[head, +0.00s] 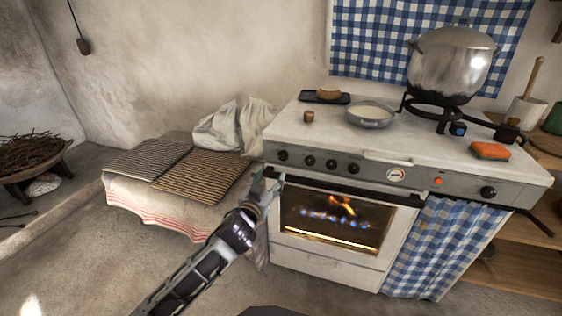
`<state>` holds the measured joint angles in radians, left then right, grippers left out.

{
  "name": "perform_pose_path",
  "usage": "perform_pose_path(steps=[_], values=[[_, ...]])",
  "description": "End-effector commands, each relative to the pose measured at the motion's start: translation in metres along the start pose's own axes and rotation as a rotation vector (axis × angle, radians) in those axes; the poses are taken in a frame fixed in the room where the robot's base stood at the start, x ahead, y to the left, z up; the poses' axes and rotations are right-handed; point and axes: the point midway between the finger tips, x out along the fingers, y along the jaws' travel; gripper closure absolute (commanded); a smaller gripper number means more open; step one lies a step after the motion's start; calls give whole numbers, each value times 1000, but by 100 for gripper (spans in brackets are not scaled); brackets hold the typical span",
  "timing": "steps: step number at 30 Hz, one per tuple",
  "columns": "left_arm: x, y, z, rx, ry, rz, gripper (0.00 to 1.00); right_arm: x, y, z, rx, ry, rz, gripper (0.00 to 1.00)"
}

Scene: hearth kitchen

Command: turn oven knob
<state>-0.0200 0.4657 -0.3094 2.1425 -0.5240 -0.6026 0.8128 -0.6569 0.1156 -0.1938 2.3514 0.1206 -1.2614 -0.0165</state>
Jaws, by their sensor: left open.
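The white oven (335,264) stands at the right with a grey front panel. A row of several dark round knobs (309,160) sits on the left half of that panel. A single dark knob (488,192) sits near its right end. My left gripper (268,182) is open, in front of the oven's left front edge, just below the leftmost knob (283,155). I cannot tell whether it touches the oven. No knob shows between its fingers. My right gripper is not in view.
Flames show behind the oven window (335,218). A large pot (452,62) stands on a burner, with a pan (370,115) and an orange sponge (490,151) on the top. A checked curtain (440,246) hangs right of the oven door.

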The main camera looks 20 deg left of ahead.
Motion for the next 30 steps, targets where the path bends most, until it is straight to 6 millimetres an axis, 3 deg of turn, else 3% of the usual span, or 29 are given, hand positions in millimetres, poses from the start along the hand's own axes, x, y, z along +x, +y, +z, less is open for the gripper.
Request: perform_pose_path(steps=[17,30], values=[[38,0,0,0,1,0,44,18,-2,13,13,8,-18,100],[68,0,0,0,1,0,44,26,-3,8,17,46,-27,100]])
